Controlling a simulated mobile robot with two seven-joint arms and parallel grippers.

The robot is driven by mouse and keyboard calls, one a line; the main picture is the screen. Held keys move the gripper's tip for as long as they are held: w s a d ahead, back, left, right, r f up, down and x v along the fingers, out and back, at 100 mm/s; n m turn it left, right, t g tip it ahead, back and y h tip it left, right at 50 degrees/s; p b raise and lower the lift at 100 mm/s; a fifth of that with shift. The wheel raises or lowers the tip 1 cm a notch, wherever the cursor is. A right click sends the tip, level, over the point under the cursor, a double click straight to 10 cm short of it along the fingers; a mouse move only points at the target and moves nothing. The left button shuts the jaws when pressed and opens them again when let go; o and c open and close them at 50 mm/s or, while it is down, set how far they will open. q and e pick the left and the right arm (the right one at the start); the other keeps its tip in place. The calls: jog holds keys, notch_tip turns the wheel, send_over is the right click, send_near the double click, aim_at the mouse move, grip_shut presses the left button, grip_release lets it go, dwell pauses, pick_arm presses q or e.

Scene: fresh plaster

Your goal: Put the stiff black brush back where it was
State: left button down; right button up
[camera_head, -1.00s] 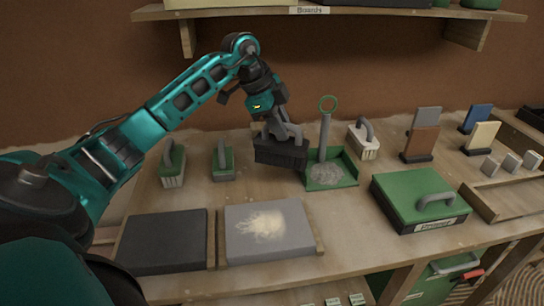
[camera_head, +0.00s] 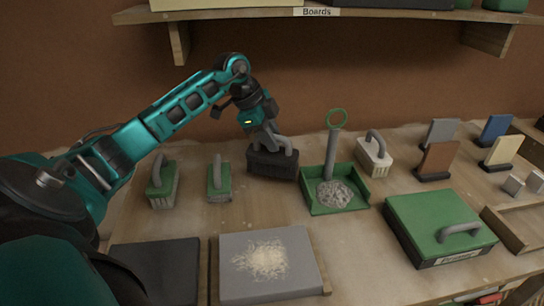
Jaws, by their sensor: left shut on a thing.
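The stiff black brush (camera_head: 272,165), a dark block with a grey handle, is at the back of the table between a green-backed brush and the green tray. My left gripper (camera_head: 270,140) is shut on its handle from above, with the arm reaching in from the left. The brush is about level, bristles down. I cannot tell if its underside touches the table. My right gripper is not in view.
Two green-backed brushes (camera_head: 163,186) (camera_head: 219,183) stand left. The green tray (camera_head: 360,200) holds grey debris and an upright handle. A white brush (camera_head: 375,155) stands behind it. A green case (camera_head: 437,225) is right. A powdered grey board (camera_head: 300,282) lies in front.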

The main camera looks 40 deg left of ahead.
pick_arm(q)
notch_tip(320, 180, down, 4)
jog(key=shift+f, duration=0.1)
jog(key=c, duration=1)
grip_release()
jog(key=shift+o, duration=0.2)
jog(key=v, duration=1.2)
jog(key=shift+s, duration=0.1)
